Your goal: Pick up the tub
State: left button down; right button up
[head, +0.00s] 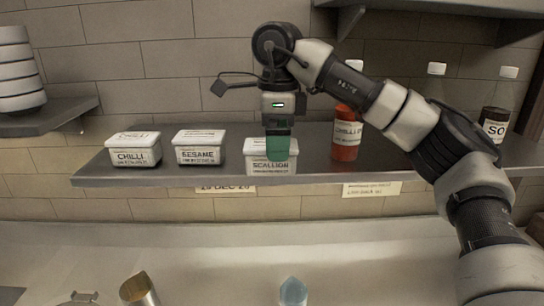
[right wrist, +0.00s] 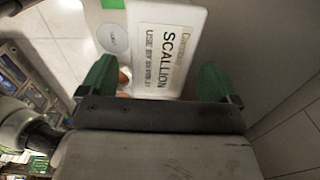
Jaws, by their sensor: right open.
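Three white lidded tubs with labels stand in a row on the grey shelf (head: 320,172): the chilli tub (head: 134,147), the sesame tub (head: 199,148) and the scallion tub (head: 258,162). My right gripper (head: 277,146) points down at the scallion tub, its green fingers covering part of the tub's upper middle. In the right wrist view, my right gripper (right wrist: 156,78) is open, with the scallion tub (right wrist: 150,20) and its label ahead, between its green fingers. I cannot tell whether the fingers touch the tub. My left gripper is not in view.
A red chilli bottle (head: 346,140) stands right of the scallion tub, under my right arm. A dark sauce bottle (head: 495,115) is farther right. Stacked white bowls (head: 17,75) sit on a left shelf. The tiled wall is close behind the tubs.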

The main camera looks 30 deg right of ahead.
jog(key=shift+w+a+f+p, duration=0.15)
jog(key=shift+f+p, duration=0.25)
jog(key=shift+f, duration=1.15)
jog(key=c, duration=1.2)
